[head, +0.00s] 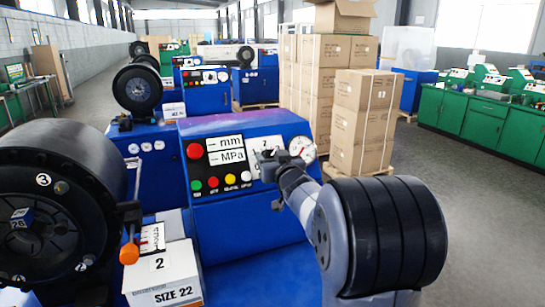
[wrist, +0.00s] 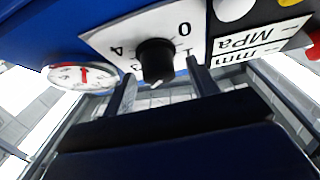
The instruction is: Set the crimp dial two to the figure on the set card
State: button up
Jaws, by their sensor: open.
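The crimp dial is a black knob (wrist: 156,58) on a white plate with figures; 0, 1, 3 and 4 show upside down in the wrist view. A small white mark shows at the knob's lower edge; its exact setting is unclear. In the head view the dial plate (head: 262,142) shows a 2 at its top, and my gripper hides the knob. My gripper (head: 272,162) is open, its fingers (wrist: 160,72) spread either side of the knob; contact cannot be told.
A round gauge (head: 302,149) sits right of the dial. A mm/MPa display (head: 226,149) and coloured buttons are to its left. A lever with an orange knob (head: 129,254) stands by the large black crimping head (head: 60,165). Stacked cartons (head: 362,115) stand behind.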

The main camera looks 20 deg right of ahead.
jog(key=c, duration=1)
jog(key=shift+o, duration=0.2)
jog(key=shift+d+r+n+y+p, duration=0.1)
jog(key=shift+n+y+p, duration=0.2)
jog(key=shift+p, duration=0.15)
jog(key=shift+d+n+y+p, duration=0.1)
jog(key=shift+n+y+p, duration=0.5)
jog(key=shift+n+p, duration=0.55)
jog(key=n+y+p, duration=0.2)
jog(key=n, duration=0.1)
jog(key=shift+r+n, duration=0.1)
jog(key=shift+n, duration=0.15)
jog(key=shift+d+n+g+y+p, duration=0.1)
jog(key=shift+n+g+y+p, duration=0.7)
jog(key=shift+n, duration=0.75)
jog(key=shift+d+n+g+y+p, duration=0.1)
jog(key=shift+n+g+y+p, duration=0.3)
jog(key=shift+n+y+p, duration=0.75)
jog(key=shift+a+f+n, duration=0.1)
jog(key=shift+f+n, duration=0.1)
jog(key=shift+n, duration=0.4)
